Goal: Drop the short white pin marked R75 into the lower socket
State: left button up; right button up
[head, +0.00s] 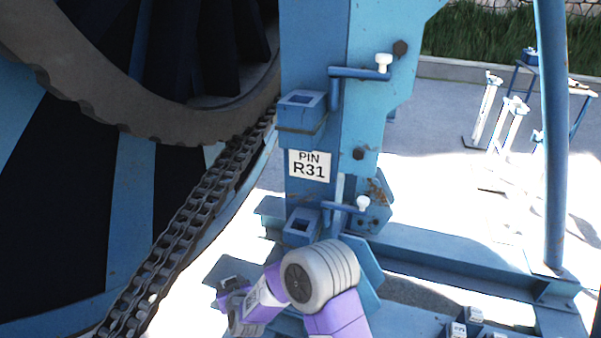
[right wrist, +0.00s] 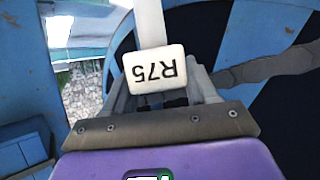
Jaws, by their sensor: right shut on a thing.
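The white pin marked R75 (right wrist: 155,68) is between the fingers of my right gripper (right wrist: 162,90) in the right wrist view. Its label reads upside down and its white shaft runs up out of the frame. In the head view my right gripper (head: 231,286) is low, left of and below the lower socket (head: 302,227), apart from it; the pin is not clear there. The lower socket is a blue square collar with a dark opening on the blue post. The upper socket (head: 302,108) sits above it. My left gripper is not in view.
A sign reading PIN R31 (head: 309,165) is between the sockets. White-knobbed handles (head: 383,63) stick out beside them. A chain (head: 190,215) and large reel (head: 120,110) are on the left. Several white pins (head: 514,118) stand at the right. Blue beams (head: 450,262) cross below.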

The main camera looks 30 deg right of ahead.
jog(key=w+d+r+n+g+y+p, duration=0.1)
jog(key=d+r+n+y+p, duration=0.15)
jog(key=d+r, duration=0.5)
jog(key=w+d+r+n+y+p, duration=0.15)
jog(key=d+r+p, duration=0.3)
jog(key=r, duration=0.55)
jog(key=w+d+r+n+g+y+p, duration=0.1)
jog(key=d+r+n+y+p, duration=0.15)
jog(key=d+r, duration=0.5)
jog(key=s+d+r+n+g+y+p, duration=0.1)
jog(key=s+d+r+n+y, duration=0.1)
jog(key=s+d+r, duration=0.1)
jog(key=shift+s+d+r, duration=0.2)
jog(key=shift+s, duration=0.5)
jog(key=shift+b, duration=0.55)
jog(key=shift+f, duration=0.1)
notch_tip(320, 180, down, 3)
jog(key=b, duration=0.4)
jog(key=shift+b, duration=0.35)
dwell(0.3)
